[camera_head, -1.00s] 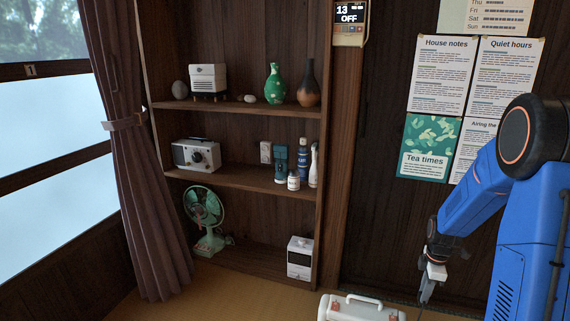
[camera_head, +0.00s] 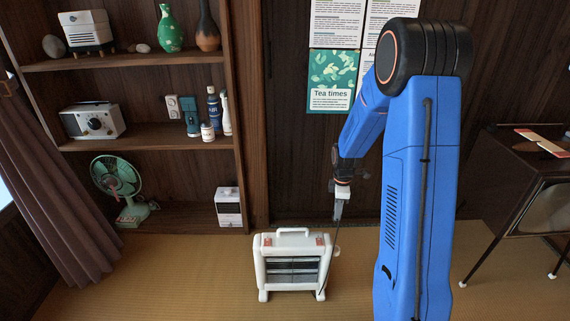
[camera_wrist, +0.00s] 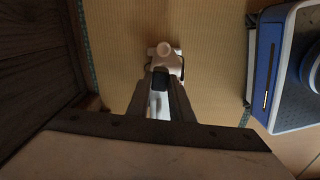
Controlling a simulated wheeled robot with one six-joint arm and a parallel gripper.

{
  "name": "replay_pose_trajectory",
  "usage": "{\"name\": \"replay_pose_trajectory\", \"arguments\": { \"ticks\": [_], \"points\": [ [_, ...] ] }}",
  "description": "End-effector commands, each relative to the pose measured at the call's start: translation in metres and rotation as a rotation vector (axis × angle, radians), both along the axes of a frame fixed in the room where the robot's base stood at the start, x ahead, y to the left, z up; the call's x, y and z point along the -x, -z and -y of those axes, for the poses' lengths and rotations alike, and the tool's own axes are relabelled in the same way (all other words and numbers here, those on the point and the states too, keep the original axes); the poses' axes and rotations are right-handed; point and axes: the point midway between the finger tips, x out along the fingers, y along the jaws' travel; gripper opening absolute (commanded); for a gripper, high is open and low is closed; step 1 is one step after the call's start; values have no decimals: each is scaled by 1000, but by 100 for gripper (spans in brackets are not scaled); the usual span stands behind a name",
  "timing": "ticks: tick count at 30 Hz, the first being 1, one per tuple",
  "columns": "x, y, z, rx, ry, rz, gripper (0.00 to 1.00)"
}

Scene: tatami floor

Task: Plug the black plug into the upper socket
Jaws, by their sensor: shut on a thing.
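My gripper (camera_head: 339,208) hangs pointing down above and to the right of the white heater, shut. In the wrist view its fingers (camera_wrist: 160,84) close around a small black piece, the black plug (camera_wrist: 160,78). In the head view the plug is too small to make out. A thin dark cord (camera_head: 333,248) runs down from the gripper towards the heater's right side. A white socket plate (camera_head: 173,106) is on the back panel of the middle shelf, far to the left of my gripper. Its upper and lower sockets are small here, and both seem uncovered.
The white heater (camera_head: 262,248) stands on the tatami in front of the shelf. A teal canister (camera_head: 190,116), bottles (camera_head: 213,108) and a radio (camera_head: 93,121) flank the socket plate. A green fan (camera_head: 117,180) stands below. A dark desk (camera_head: 520,165) is at the right. Floor is open in front.

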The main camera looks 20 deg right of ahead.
Motion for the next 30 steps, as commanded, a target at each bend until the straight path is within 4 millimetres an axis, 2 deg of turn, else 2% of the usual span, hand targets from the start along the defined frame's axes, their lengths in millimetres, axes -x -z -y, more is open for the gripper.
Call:
{"name": "replay_pose_trajectory", "arguments": {
  "ticks": [9, 18, 24, 30],
  "points": [
    [-50, 31, -48, 0, 419, -2, 0],
    [-91, 63, -100, 0, 833, -1, 0],
    [-109, 81, -128, 0, 1051, -1, 0],
    [-116, 89, -142, -1, 1156, 0, 0]
  ]
}}
